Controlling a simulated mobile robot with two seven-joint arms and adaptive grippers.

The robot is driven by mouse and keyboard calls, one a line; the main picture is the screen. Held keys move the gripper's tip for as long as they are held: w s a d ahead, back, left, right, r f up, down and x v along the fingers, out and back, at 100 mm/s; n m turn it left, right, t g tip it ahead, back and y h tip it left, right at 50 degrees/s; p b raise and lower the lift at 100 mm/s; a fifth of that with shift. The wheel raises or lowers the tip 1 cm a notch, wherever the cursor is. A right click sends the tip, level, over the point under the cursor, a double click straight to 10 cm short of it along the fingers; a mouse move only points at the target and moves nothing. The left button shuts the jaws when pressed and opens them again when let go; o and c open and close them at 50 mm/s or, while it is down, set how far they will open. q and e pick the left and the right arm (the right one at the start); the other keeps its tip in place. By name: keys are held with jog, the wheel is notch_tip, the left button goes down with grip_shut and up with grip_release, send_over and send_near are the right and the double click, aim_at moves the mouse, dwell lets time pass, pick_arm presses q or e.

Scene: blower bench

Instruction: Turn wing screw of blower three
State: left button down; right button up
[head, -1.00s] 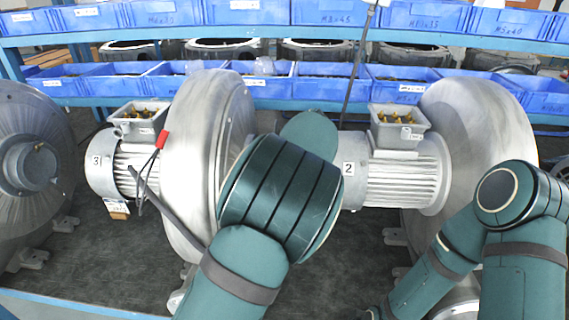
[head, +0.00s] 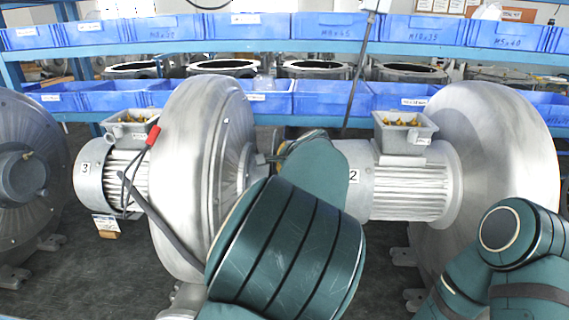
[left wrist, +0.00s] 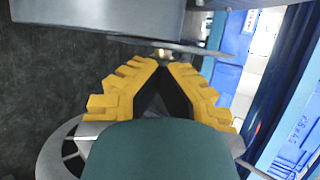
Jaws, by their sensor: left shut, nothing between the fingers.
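Blower three (head: 200,170) is the big silver round housing left of centre in the head view, with its motor (head: 90,180) labelled 3 on the left. Its hub (head: 258,168) faces right and is partly covered by my left arm. My left gripper (left wrist: 165,64) shows yellow fingers in the left wrist view, drawn together and empty. A small brass piece (left wrist: 162,53), possibly the wing screw, is just beyond the fingertips; I cannot tell whether they touch. In the head view only a bit of yellow shows beside the hub. My right gripper is out of view.
Blower two (head: 490,170) stands right of my left arm, its motor (head: 410,190) close to it. Another blower (head: 25,170) is at the far left. Blue bins (head: 110,97) line the shelves behind.

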pick_arm(q)
jog(key=c, duration=1.7)
grip_release()
jog(key=shift+a, duration=0.15)
jog(key=o, duration=1.2)
jog(key=v, duration=1.2)
jog(key=shift+r, duration=0.1)
